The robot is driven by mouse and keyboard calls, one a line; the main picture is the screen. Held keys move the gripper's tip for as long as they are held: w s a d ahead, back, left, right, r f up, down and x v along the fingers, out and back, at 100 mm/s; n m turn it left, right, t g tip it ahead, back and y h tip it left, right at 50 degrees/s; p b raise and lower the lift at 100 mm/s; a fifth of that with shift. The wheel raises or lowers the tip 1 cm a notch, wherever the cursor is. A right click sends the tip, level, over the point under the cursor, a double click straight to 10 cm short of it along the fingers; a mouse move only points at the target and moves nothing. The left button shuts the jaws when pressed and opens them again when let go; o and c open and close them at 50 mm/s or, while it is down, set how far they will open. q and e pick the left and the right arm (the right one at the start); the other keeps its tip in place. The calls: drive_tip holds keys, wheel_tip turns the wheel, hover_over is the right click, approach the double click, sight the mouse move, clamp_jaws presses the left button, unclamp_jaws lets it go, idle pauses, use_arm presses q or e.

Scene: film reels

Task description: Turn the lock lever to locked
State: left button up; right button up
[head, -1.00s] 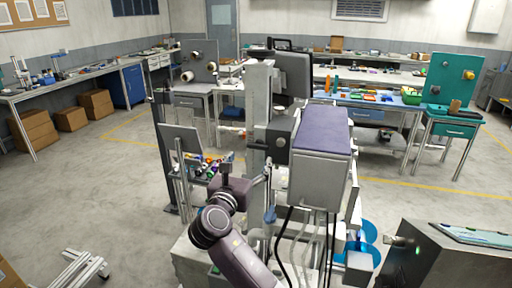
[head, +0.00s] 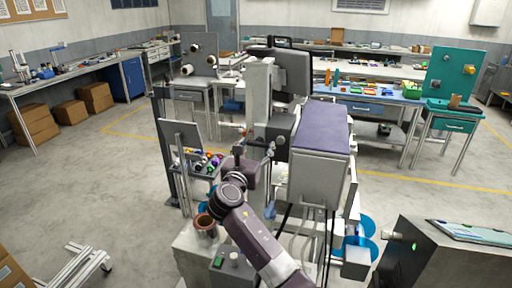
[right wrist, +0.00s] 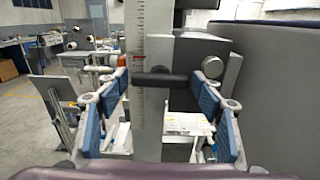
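The lock lever (right wrist: 158,79) is a dark bar lying level across the scale-marked column (right wrist: 153,35) in the right wrist view. A round knob (right wrist: 212,67) sits to its right on a grey block. My right gripper (right wrist: 160,90) is open, with one blue-padded finger left of the lever and one right of it. The lever lies between the fingers, and I see no grip on it. In the head view my right gripper (head: 256,154) is in front of the column. My left gripper is out of view.
A purple-topped box (head: 320,128) stands close on the right of the column. A slanted console (head: 435,250) stands at lower right.

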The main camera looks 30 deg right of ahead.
drive_tip(key=c, duration=0.7)
drive_tip(key=m+b, duration=0.1)
drive_tip(key=m, duration=0.3)
drive_tip(key=shift+f, duration=0.15)
drive_tip(key=m+b, duration=0.1)
drive_tip(key=m, duration=0.2)
drive_tip(key=shift+s+f+m+b, duration=0.1)
drive_tip(key=shift+m+b, duration=0.3)
drive_tip(key=m+b, duration=0.4)
drive_tip(key=m, duration=0.2)
drive_tip(key=shift+d+f, duration=0.1)
drive_tip(key=shift+f, duration=0.05)
drive_tip(key=shift+m+b, duration=1.25)
drive_tip(key=shift+m, duration=0.75)
